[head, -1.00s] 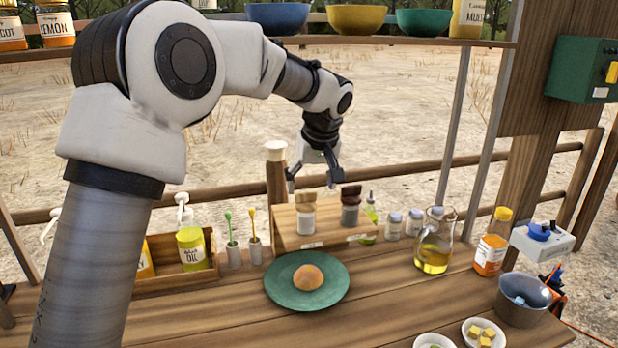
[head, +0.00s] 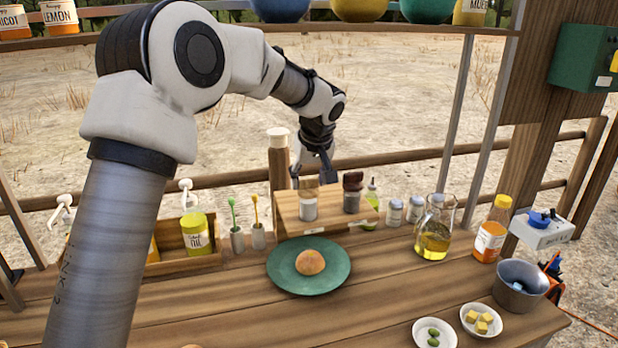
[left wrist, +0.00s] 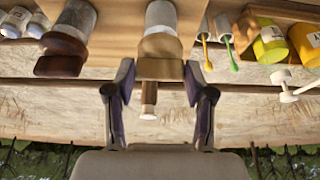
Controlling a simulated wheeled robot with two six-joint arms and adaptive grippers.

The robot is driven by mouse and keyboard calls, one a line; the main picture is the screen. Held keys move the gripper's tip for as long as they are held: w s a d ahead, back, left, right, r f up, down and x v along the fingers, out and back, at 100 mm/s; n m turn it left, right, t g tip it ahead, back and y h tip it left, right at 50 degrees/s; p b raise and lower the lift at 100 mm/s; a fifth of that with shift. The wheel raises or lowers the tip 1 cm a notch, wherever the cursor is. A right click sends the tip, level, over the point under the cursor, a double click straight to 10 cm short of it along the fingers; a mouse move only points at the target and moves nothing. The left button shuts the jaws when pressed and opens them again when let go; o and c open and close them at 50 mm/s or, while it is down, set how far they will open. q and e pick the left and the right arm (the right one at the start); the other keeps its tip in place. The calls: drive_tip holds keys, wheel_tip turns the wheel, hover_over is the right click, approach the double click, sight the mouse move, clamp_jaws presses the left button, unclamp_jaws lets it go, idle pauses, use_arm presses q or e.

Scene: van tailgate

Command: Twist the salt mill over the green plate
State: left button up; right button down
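The light-topped mill (head: 308,207), with pale contents, stands upright on the wooden stand behind the green plate. I take it as the salt mill; its label is too small to read. It also shows in the left wrist view (left wrist: 160,18). A dark-topped mill (head: 352,198) stands to its right. The green plate (head: 287,272) lies on the table with a round bun (head: 310,261) on it. My left gripper (head: 311,178) is open and empty, just above the light-topped mill. In the left wrist view the fingers (left wrist: 158,78) point toward its cap, one on each side. My right gripper is out of view.
Left of the stand are two small holders with coloured sticks (head: 256,236) and a wooden bottle box (head: 172,240). Shakers (head: 394,212), an oil jug (head: 434,232) and an orange bottle (head: 492,232) stand to the right.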

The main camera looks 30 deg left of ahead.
use_arm(q)
drive_tip(key=shift+m, duration=0.4)
drive_tip(key=shift+c, duration=0.4)
